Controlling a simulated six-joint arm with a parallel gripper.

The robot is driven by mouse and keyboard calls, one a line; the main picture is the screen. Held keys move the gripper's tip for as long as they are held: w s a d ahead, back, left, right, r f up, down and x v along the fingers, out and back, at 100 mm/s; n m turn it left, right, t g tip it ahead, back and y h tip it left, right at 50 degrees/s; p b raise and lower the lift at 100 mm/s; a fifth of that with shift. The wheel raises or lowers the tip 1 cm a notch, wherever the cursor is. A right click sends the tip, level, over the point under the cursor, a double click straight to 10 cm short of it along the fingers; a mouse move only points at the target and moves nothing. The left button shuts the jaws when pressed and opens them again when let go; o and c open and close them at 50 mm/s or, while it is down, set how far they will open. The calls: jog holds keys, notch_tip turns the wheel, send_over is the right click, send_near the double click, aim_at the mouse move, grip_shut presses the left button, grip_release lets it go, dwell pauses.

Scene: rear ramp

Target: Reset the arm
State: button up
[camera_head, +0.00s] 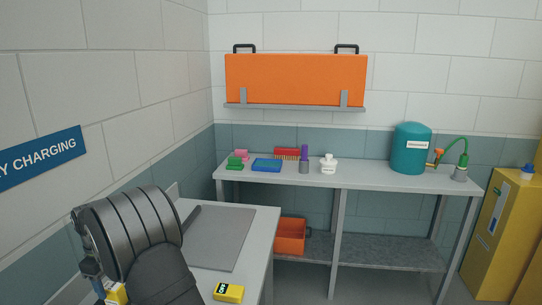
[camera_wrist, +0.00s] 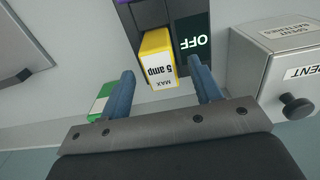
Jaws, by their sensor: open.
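My gripper (camera_wrist: 161,68) is open, its two blue fingers apart in the wrist view. A yellow block marked "MAX 5 amp" (camera_wrist: 158,62) sits between and just beyond the fingertips, with a gap visible on each side. It is set against a dark panel (camera_wrist: 147,14) with a green "OFF" label (camera_wrist: 193,42). In the head view, my dark arm fills the lower left and hides most of the gripper. A yellow piece (camera_head: 117,294) shows beside the arm at the bottom left.
A grey box (camera_wrist: 262,75) labelled for spent batteries, with a dark knob, stands right of my gripper. A green-and-white item (camera_wrist: 99,103) is by the left finger. A yellow block (camera_head: 228,292) lies on the near bench (camera_head: 262,232). The far bench (camera_head: 378,179) holds several items and a teal tank (camera_head: 409,150).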

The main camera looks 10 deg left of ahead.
notch_tip(320, 180, down, 5)
dwell(0.3)
jog(key=shift+r, duration=0.15)
notch_tip(320, 180, up, 17)
notch_tip(320, 180, down, 17)
jog(key=shift+f, duration=0.2)
notch_tip(320, 180, up, 7)
jog(key=w+d+m, duration=0.1)
jog(key=w+d, duration=0.4)
jog(key=shift+w+d+m, duration=0.2)
jog(key=shift+w+m, duration=0.15)
jog(key=shift+m, duration=0.05)
